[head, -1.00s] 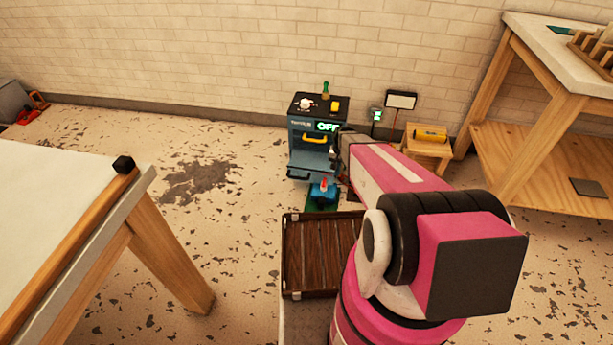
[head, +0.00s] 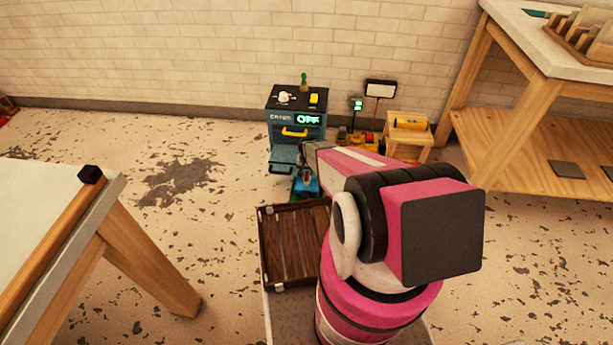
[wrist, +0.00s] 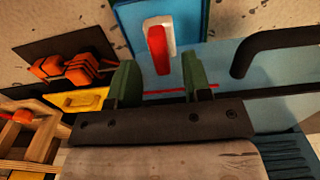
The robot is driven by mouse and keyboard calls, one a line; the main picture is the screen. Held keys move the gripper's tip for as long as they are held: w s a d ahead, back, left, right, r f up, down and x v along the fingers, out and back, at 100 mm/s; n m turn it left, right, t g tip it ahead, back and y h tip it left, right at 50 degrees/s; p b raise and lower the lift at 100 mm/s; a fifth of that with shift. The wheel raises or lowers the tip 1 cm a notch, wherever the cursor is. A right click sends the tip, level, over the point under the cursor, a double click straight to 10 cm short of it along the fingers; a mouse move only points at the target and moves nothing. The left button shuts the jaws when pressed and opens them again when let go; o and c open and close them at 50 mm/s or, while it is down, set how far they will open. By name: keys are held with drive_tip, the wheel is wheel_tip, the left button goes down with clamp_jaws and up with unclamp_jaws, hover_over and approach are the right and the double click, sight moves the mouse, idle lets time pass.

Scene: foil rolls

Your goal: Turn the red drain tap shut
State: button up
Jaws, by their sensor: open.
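The red drain tap (wrist: 158,50) is a red lever on a white mount, set on a blue block (wrist: 128,22) in the wrist view. In the head view the red tap (head: 306,178) is small, on the blue block low at the front of the dark blue machine (head: 296,135). My gripper (wrist: 160,78) is open, with its two green fingers apart. The lever lies between the fingers in the picture, a little beyond their tips; contact cannot be told. In the head view my arm hides most of the gripper.
The machine's display (head: 309,119) reads OFF, and a yellow handle (head: 295,133) sits below it. A dark bar handle (wrist: 270,45) shows near my gripper.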

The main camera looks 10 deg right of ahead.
sight(307, 175)
drive_tip(key=shift+f, duration=1.6)
clamp_jaws()
